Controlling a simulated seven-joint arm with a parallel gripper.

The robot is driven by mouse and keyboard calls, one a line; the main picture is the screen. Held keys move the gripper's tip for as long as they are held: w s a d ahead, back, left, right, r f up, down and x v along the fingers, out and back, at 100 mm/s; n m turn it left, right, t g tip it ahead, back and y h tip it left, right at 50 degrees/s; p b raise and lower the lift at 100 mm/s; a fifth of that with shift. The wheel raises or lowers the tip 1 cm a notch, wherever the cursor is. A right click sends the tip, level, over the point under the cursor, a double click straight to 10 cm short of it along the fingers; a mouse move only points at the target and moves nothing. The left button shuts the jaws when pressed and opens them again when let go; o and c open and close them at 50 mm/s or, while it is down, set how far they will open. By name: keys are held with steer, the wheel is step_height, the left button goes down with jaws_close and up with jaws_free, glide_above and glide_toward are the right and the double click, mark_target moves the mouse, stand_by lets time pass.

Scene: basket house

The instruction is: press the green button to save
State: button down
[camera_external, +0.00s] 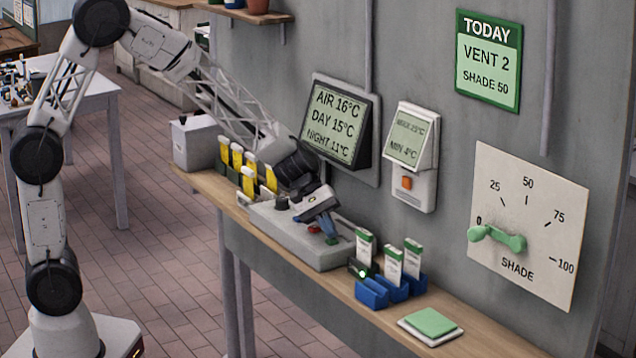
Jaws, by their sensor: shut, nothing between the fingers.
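My gripper (330,238) is shut and empty. A flat green square (431,321) lies on a white pad at the shelf's right end, apart from my gripper.
White-and-green packets (393,265) stand in blue holders (372,293) right of the box. Yellow packets (237,158) stand left of it. A wall display (337,122) is close behind my arm. A shade dial (525,215) has its green lever at 0; a sign (488,62) reads VENT 2, SHADE 50.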

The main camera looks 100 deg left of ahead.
mark_target(329, 240)
steer(key=shift+r, duration=0.8)
steer(key=shift+r, duration=0.1)
steer(key=shift+r, duration=2.45)
